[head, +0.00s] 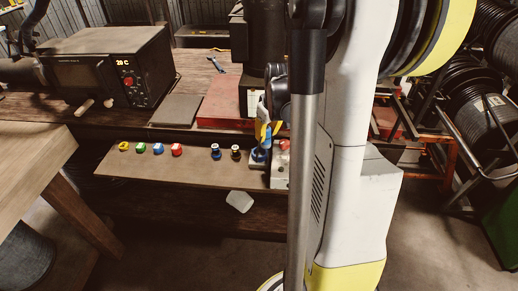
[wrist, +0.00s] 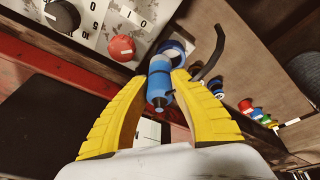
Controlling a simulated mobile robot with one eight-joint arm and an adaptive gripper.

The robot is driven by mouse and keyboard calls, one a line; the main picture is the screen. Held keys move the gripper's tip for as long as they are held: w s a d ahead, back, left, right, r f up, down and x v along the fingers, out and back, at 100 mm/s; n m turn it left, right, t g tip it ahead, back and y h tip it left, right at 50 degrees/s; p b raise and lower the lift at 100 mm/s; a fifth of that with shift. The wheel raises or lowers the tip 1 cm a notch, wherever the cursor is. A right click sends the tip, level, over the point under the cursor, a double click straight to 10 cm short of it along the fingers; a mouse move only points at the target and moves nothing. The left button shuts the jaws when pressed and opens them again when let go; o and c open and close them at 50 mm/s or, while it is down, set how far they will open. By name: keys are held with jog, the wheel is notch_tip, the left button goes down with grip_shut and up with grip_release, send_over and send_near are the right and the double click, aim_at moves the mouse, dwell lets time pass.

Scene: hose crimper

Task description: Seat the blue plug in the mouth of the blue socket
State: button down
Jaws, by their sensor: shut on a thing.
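My gripper (wrist: 161,80) has yellow fingers shut on the blue plug (wrist: 159,92), a blue cylinder with a darker narrow end toward the wrist camera. The blue socket (wrist: 172,46) shows as a blue and pale ring just beyond the plug's far end. The plug partly covers it, and I cannot tell whether the plug is in the mouth or only in front of it. In the head view my gripper (head: 264,131) is above the blue socket (head: 258,157) at the right end of the wooden shelf; my arm hides part of this area.
A grey control box with a red button (head: 283,144) stands right beside the socket; the button also shows in the wrist view (wrist: 121,46). Several coloured pieces (head: 158,149) stand in a row to the left. A black curved hose (wrist: 210,58) is close to the right finger.

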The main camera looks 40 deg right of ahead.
jog(key=shift+w+a+f, duration=0.7)
jog(key=shift+w+f, duration=0.1)
jog(key=shift+f+b, duration=1)
jog(key=shift+f, duration=0.85)
jog(key=shift+f, duration=0.1)
jog(key=c, duration=1.2)
grip_release()
